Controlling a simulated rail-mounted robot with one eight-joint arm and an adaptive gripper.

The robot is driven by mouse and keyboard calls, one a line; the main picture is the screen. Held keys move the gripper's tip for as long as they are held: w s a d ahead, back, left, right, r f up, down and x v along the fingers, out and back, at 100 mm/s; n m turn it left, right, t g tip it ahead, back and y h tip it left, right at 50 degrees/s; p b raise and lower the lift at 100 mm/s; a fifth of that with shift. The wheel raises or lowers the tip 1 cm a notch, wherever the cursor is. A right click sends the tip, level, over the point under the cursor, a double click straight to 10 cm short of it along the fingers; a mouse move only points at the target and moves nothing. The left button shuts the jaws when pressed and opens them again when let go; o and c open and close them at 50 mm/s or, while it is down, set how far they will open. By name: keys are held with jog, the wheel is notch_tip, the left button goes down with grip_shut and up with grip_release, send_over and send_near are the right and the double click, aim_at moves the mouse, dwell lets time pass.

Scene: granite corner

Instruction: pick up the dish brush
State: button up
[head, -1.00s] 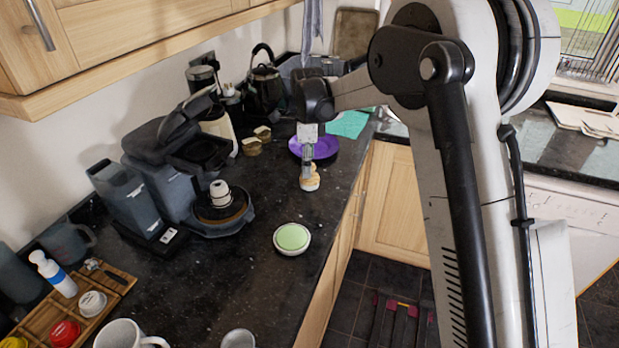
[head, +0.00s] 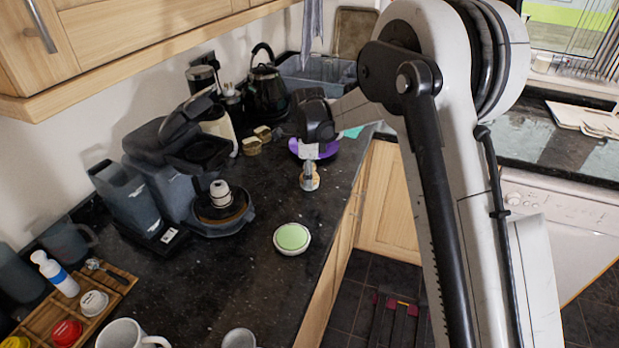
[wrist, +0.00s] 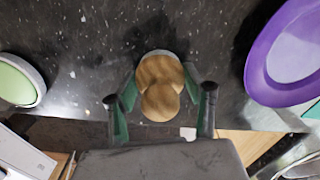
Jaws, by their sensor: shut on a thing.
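The dish brush (head: 310,183) is a small, light wooden brush with a rounded top, standing on the dark counter near its front edge. In the wrist view the brush (wrist: 160,88) shows as two overlapping wooden rounds between the fingers. My gripper (wrist: 160,103) is shut on the brush, with one green-padded finger on each side. In the head view my gripper (head: 309,170) comes down on the brush from above and hides part of it. I cannot tell whether the brush's base touches the counter.
A purple plate (head: 325,151) lies just behind the brush. A green-topped round dish (head: 292,238) is nearer the camera. A coffee machine (head: 175,165) stands to the left, and small brass-coloured pots (head: 252,146) sit behind. The counter between the dish and brush is clear.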

jog(key=shift+c, duration=1)
jog(key=shift+r, duration=0.15)
notch_tip(320, 180, up, 4)
jog(key=shift+r, duration=0.1)
jog(key=s+a+r+b, duration=0.1)
jog(key=s+a+r, duration=0.5)
jog(key=s, duration=0.3)
jog(key=shift+s+a+r, duration=0.15)
jog(key=shift+a+r, duration=0.15)
jog(key=shift+a, duration=0.25)
